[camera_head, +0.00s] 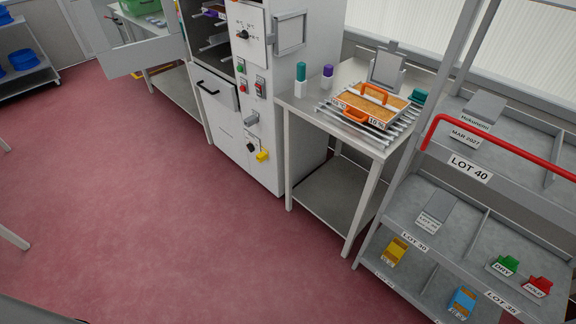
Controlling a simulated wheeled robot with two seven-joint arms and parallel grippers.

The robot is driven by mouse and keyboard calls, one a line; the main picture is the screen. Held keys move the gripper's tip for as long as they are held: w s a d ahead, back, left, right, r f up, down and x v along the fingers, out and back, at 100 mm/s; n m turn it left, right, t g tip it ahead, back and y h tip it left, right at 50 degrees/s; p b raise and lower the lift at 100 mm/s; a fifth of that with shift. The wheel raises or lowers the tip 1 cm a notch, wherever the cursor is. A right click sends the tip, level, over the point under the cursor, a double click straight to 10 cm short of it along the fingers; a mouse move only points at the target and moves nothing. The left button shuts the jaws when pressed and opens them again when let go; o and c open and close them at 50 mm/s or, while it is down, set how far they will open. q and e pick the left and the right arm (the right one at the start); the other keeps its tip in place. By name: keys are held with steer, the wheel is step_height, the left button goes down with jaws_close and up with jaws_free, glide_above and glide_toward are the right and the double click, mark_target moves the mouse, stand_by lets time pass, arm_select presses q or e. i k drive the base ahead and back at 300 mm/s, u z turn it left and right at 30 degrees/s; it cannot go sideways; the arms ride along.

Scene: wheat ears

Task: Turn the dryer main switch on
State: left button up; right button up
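The dryer looks to be the tall white cabinet (238,145) at the upper middle. Low on its front is a black rotary switch (251,146) on a pale plate, with a yellow piece (262,156) beside it; I cannot tell which is the main switch or its setting. A grey lever-like part (251,119) sticks out just above. Higher up are a green and red button pair (242,85), a small red-topped control (260,87) and a dial (243,34). Neither of my grippers is in view.
A metal table (300,103) right of the dryer holds a rack with an orange-handled tray (365,104). A shelf unit (400,206) with labelled bins and a red rail (500,150) stands at the right. The red floor (150,210) before the dryer is clear.

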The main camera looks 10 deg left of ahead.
mark_target(250, 146)
steer(key=z, duration=0.2)
steer(key=k, duration=0.4)
steer(key=u, duration=0.65)
steer(key=i, duration=0.7)
steer(key=u, duration=0.65)
steer(key=i, duration=0.8)
steer(key=z, duration=0.25)
